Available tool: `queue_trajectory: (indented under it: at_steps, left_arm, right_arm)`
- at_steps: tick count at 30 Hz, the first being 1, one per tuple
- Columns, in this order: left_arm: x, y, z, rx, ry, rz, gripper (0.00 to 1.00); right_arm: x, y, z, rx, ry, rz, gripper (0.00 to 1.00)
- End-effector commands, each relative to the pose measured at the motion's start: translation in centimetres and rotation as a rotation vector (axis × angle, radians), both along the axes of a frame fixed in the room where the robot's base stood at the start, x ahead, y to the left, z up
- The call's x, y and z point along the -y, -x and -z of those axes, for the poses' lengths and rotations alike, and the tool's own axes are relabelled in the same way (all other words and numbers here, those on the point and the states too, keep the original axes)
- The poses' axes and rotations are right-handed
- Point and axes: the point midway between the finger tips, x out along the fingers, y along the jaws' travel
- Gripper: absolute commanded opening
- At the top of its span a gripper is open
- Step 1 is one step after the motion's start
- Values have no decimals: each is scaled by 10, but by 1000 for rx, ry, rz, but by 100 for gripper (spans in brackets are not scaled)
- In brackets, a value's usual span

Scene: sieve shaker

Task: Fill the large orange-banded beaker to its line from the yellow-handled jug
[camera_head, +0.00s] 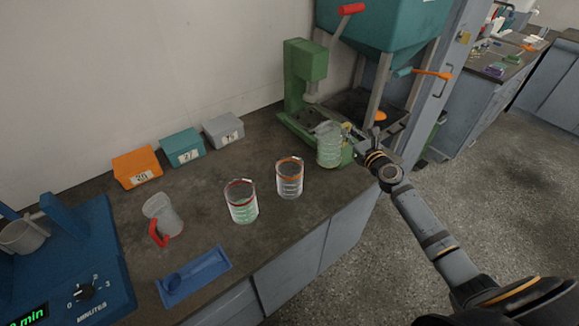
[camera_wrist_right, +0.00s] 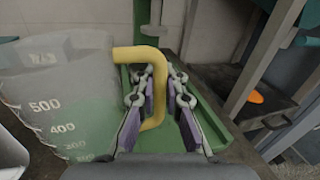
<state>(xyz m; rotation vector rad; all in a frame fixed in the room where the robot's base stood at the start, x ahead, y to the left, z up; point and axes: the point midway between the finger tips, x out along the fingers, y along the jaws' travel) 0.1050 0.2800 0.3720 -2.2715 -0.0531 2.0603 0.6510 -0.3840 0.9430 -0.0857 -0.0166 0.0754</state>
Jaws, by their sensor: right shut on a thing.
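The yellow-handled jug (camera_head: 328,147) is clear with greenish contents, and stands roughly upright by the green machine's base. In the right wrist view the jug (camera_wrist_right: 60,100) shows printed marks such as 500 and 400, and its yellow handle (camera_wrist_right: 150,55) runs between the fingers. My right gripper (camera_head: 357,138) is shut on that handle, at the jug's right side; in the wrist view the fingers (camera_wrist_right: 158,105) flank it. Whether the jug touches the base is unclear. The orange-banded beaker (camera_head: 290,180) stands upright on the bench, left of and nearer than the jug, and looks empty. My left gripper is out of view.
A red-banded beaker (camera_head: 241,203) with green contents stands left of the orange-banded one. A red-handled jug (camera_head: 162,216), a blue tray (camera_head: 194,277) and a blue machine (camera_head: 75,255) are further left. Small bins line the wall. The green machine (camera_head: 304,62) stands behind the held jug.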

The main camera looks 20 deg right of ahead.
Motion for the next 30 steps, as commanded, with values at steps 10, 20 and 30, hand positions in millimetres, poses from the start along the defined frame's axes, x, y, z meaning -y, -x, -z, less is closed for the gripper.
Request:
queue_trajectory:
  at_steps: [10,20,30]
  left_arm:
    - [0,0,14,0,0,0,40]
    - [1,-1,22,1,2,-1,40]
    - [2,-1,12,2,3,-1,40]
  right_arm:
    - [-14,4,-1,50,166,1,0]
    - [-30,9,-5,95,325,1,0]
    - [-50,14,-24,142,487,3,0]
